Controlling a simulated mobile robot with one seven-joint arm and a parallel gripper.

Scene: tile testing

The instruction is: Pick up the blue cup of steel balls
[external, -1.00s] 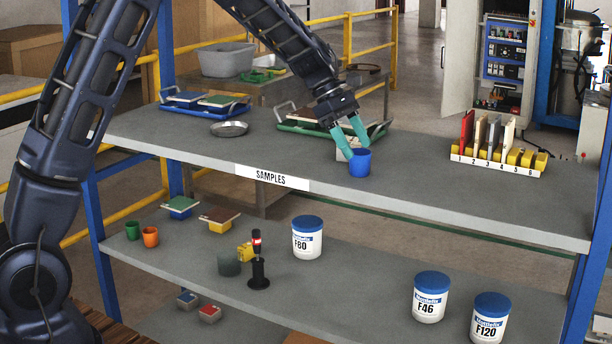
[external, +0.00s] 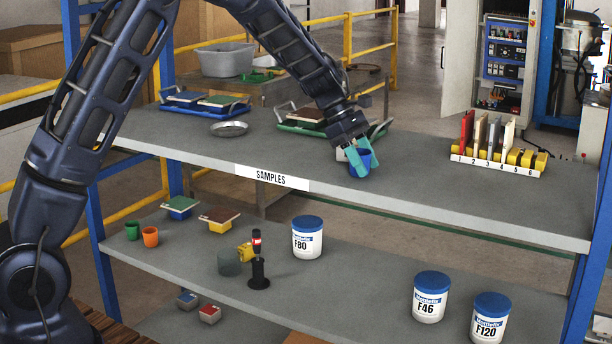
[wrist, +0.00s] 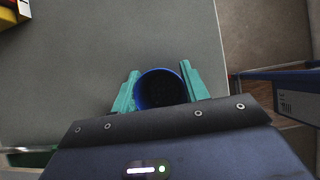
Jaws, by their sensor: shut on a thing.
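The blue cup (external: 366,160) stands upright on the upper shelf, near its front edge, right of the SAMPLES label. My gripper (external: 360,166) has its two teal fingers closed on the cup, one on each side. In the wrist view the cup (wrist: 160,89) shows from above as a round blue rim between the teal fingers (wrist: 159,90). Its inside is dark there, and I cannot make out the steel balls. I cannot tell whether the cup's base is clear of the shelf.
A green tray (external: 296,127) and a white block sit close behind my gripper. A yellow numbered rack (external: 497,165) with upright tiles stands to the right. A metal dish (external: 229,128) lies to the left. The shelf (external: 430,185) between cup and rack is clear.

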